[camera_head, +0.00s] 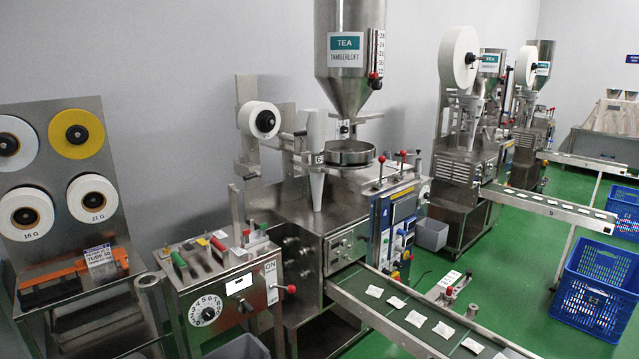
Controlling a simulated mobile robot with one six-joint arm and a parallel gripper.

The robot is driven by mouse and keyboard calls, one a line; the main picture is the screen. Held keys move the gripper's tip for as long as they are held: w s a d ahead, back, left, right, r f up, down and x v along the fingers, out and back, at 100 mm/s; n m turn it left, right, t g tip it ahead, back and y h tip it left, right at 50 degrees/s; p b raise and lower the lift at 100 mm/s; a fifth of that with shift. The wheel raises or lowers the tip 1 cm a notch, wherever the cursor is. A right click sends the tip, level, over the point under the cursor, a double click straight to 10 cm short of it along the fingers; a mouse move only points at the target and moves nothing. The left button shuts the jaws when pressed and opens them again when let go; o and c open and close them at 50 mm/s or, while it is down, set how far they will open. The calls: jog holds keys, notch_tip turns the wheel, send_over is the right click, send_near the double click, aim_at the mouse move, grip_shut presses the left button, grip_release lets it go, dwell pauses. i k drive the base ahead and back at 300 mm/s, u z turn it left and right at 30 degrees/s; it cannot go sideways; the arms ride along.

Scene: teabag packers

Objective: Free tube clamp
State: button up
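A pale upright tube (317,140) with a tapered lower end stands at the front of the nearest packing machine, just left of its round steel bowl (350,153). A small plate marked 6 (318,158) sits at its middle. Which part is the tube clamp, and whether it is closed, I cannot tell at this size. A red-knobbed lever (381,168) stands upright right of the bowl, and another red-knobbed lever (375,80) is on the hopper. My gripper is not in view.
A steel tea hopper (350,60) hangs above the bowl. A control console (222,290) and a reel rack (62,185) with an orange tool (70,270) stand at left. A conveyor (420,322) carries teabags at front.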

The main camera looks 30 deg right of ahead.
aim_at(325, 170)
jog(key=z, duration=0.1)
jog(key=i, duration=0.95)
jog(key=u, duration=0.05)
